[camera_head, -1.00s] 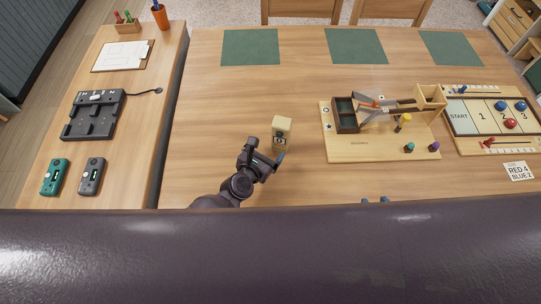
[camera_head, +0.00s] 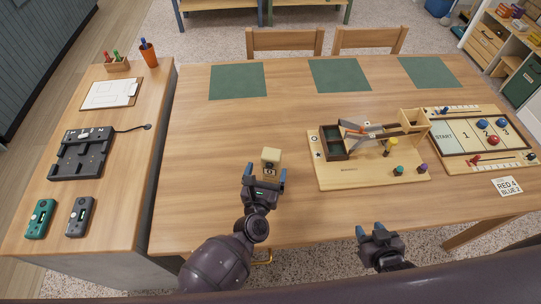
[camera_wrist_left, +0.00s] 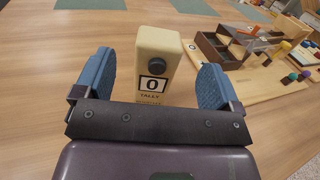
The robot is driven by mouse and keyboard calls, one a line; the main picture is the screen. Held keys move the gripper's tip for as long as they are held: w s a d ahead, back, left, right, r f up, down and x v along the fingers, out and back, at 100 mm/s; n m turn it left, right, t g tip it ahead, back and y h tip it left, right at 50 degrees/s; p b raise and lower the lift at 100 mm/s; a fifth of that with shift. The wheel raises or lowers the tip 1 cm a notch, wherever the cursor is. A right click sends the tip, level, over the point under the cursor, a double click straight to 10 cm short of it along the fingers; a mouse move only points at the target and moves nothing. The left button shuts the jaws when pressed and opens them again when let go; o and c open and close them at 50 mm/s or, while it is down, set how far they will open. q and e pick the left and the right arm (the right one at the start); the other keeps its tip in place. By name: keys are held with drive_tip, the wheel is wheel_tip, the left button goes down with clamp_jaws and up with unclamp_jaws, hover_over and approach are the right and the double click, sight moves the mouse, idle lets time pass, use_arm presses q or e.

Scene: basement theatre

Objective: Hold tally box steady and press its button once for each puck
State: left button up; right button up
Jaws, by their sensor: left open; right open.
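The tally box (camera_head: 271,160) is a small upright cream block on the wooden table. In the left wrist view the tally box (camera_wrist_left: 160,55) shows a dark round button, a display reading 0 and the word TALLY. My left gripper (camera_head: 264,174) is open in front of it, and its blue fingertips (camera_wrist_left: 154,80) lie to either side of the box's near face, apart from it. My right gripper (camera_head: 370,232) is open and empty near the table's front edge. The pucks, blue (camera_head: 482,124) and red (camera_head: 492,140), lie on the numbered START board (camera_head: 460,148) at the right.
A wooden board with a ramp mechanism (camera_head: 350,178) and coloured pegs stands right of the box. A RED 4, BLUE 2 card (camera_head: 507,187) lies at the right. A side table (camera_head: 120,196) holds a dark dock and two handheld devices. Table left of the box is clear.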

sight(270, 161)
use_arm(q)
drive_tip(key=shift+x, duration=3.35)
drive_tip(key=shift+c, duration=0.4)
drive_tip(key=c, duration=1)
use_arm(e)
clamp_jaws()
